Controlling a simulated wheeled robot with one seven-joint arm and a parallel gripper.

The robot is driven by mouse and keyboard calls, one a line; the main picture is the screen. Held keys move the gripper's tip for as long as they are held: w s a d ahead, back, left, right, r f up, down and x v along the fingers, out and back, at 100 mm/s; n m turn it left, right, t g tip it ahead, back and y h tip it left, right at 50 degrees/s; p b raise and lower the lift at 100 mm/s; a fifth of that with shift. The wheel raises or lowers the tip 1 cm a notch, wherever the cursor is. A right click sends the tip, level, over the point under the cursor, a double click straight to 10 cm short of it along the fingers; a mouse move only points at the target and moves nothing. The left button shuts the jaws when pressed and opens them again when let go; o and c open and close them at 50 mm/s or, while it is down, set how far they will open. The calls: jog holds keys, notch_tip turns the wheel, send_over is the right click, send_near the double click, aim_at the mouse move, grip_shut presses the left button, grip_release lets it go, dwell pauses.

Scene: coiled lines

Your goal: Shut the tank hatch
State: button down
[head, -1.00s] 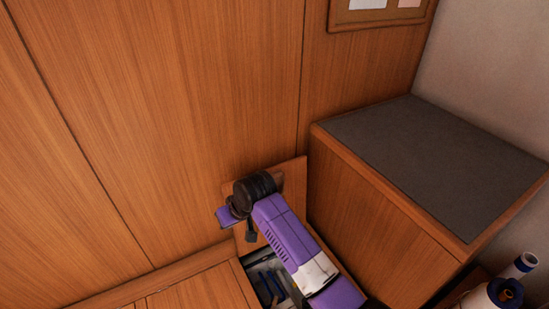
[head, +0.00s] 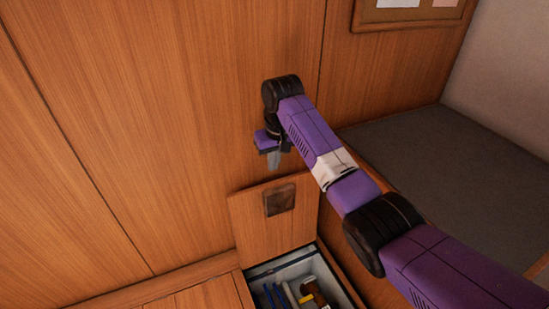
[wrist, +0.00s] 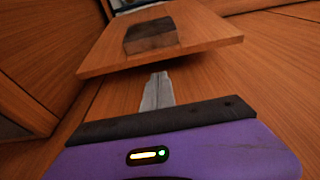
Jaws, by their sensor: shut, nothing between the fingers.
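The tank hatch (head: 255,217) is a square wooden lid that stands raised, close to upright, against the panelled wall behind its opening. A dark recessed pull (head: 279,200) sits near its upper edge. Under it the tank (head: 342,287) is open, a pale-walled box with tools inside. In the wrist view the hatch (wrist: 195,38) lies beyond the fingers, its near edge across the picture. My gripper (head: 273,161) is shut and empty, pointing down above the hatch's top edge, near the wall. The shut fingers (wrist: 157,92) show in the wrist view, apart from the hatch.
A wooden bench with a dark grey top (head: 440,170) stands to the right of the opening. Wooden boards (head: 200,294) lie to its left. The wall (head: 150,130) is close behind my gripper. A framed board (head: 415,12) hangs above the bench.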

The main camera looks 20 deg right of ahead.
jog(key=shift+b+x, duration=0.3)
jog(key=shift+x, duration=2.35)
jog(key=shift+s+a, duration=0.1)
jog(key=shift+s, duration=0.05)
